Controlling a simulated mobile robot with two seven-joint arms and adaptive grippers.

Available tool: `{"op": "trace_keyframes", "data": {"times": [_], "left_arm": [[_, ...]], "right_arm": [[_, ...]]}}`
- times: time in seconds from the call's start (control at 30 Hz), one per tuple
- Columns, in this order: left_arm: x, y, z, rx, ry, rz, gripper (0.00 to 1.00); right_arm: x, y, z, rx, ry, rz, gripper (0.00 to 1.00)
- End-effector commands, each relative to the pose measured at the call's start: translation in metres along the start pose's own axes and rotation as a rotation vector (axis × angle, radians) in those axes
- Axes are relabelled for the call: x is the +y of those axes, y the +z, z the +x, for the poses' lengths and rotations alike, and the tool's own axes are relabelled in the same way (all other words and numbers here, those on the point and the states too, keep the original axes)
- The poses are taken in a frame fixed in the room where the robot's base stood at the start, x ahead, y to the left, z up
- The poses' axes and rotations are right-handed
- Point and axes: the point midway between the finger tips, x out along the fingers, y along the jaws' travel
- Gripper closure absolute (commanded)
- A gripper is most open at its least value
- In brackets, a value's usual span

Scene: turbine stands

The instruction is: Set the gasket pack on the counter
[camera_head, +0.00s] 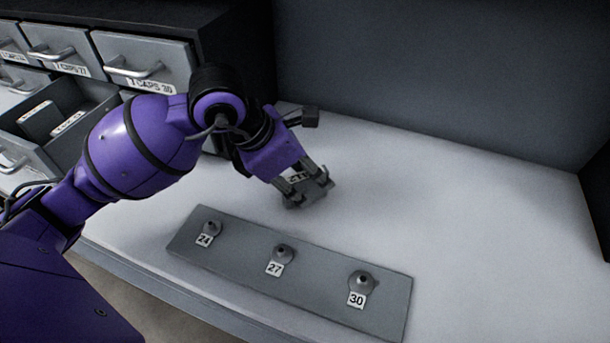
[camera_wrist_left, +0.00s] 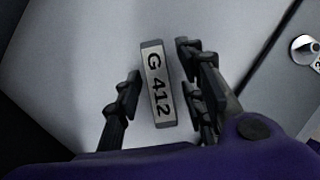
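The gasket pack (camera_wrist_left: 157,84) is a small grey block with a white label reading "G 412". In the left wrist view it lies against the white counter (camera_wrist_left: 75,60), between my left fingers with a gap on each side. My left gripper (camera_head: 308,188) is open around it, low over the counter (camera_head: 480,230) behind the grey stand plate. In the head view the fingers hide most of the pack (camera_head: 297,177), and only part of its label shows. Its underside is hidden. My right gripper is in neither view.
A grey plate (camera_head: 325,265) with pegs numbered 24, 27 and 30 lies in front of the gripper. A drawer cabinet (camera_head: 150,60) stands at the left, with an open drawer (camera_head: 20,145) holding labelled packs. The counter's right side is clear up to the dark back wall.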

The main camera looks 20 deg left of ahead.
Motion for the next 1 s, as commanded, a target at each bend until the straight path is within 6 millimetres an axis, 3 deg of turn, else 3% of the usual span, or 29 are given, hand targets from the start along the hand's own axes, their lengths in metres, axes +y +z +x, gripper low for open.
{"op": "trace_keyframes", "data": {"times": [0.17,0.6,0.8,1.0], "left_arm": [[0.001,0.001,-0.019,-0.002,0.003,0.001,0.63],[0.001,0.001,-0.106,-0.001,0.003,0.001,0.63],[0.000,0.001,-0.120,-0.001,0.001,0.000,0.63],[0.000,0.001,-0.121,0.000,0.000,0.000,0.63]], "right_arm": [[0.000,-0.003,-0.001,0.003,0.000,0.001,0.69],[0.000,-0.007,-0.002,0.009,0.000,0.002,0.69],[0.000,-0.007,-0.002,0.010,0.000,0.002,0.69],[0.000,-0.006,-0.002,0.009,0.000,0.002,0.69]]}}
